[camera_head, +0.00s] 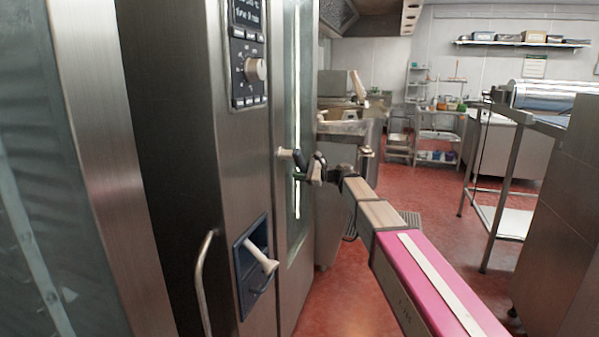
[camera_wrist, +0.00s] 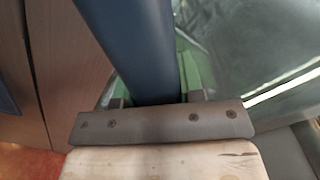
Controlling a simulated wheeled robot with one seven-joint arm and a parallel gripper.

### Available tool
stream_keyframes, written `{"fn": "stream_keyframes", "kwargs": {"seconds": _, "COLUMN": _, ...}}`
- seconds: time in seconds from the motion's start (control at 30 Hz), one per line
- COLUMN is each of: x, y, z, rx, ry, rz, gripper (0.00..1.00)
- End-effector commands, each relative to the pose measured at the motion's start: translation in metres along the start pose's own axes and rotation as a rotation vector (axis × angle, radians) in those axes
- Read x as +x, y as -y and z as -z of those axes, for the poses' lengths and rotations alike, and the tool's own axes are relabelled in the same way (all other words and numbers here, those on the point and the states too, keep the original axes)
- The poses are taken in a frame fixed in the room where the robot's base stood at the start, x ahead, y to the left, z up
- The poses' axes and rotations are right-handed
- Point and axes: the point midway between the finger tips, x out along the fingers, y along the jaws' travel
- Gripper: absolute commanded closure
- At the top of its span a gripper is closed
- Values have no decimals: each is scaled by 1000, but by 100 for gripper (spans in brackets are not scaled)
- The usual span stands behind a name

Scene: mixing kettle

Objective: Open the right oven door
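The oven door (camera_head: 293,185) is a tall steel panel with a long glass window, seen edge-on in the head view. A dark door handle with a pale end (camera_head: 285,153) sticks out from it at mid height. My gripper (camera_head: 316,172) is at this handle, in front of the door. In the wrist view, the handle is a thick dark blue bar (camera_wrist: 135,45) running down between the green-padded fingers (camera_wrist: 155,98). The fingers are apart with the bar between them. Whether both pads press on it is hidden. The door looks flush with the oven front.
The oven's control panel (camera_head: 248,55) is above left, and a blue recess with a pale lever (camera_head: 262,258) is below. A curved metal handle (camera_head: 203,280) is farther left. A steel counter (camera_head: 560,230) stands at right.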

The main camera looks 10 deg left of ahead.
Motion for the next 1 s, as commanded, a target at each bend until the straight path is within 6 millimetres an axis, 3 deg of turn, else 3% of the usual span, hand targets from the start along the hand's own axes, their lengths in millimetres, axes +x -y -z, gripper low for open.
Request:
{"fn": "stream_keyframes", "kwargs": {"seconds": 0.37, "x": 0, "y": 7, "z": 0, "rx": -57, "ry": 0, "rz": 0, "gripper": 100}}
{"fn": "stream_keyframes", "kwargs": {"seconds": 1.0, "x": 0, "y": 60, "z": -16, "rx": -531, "ry": -1, "rz": 0, "gripper": 100}}
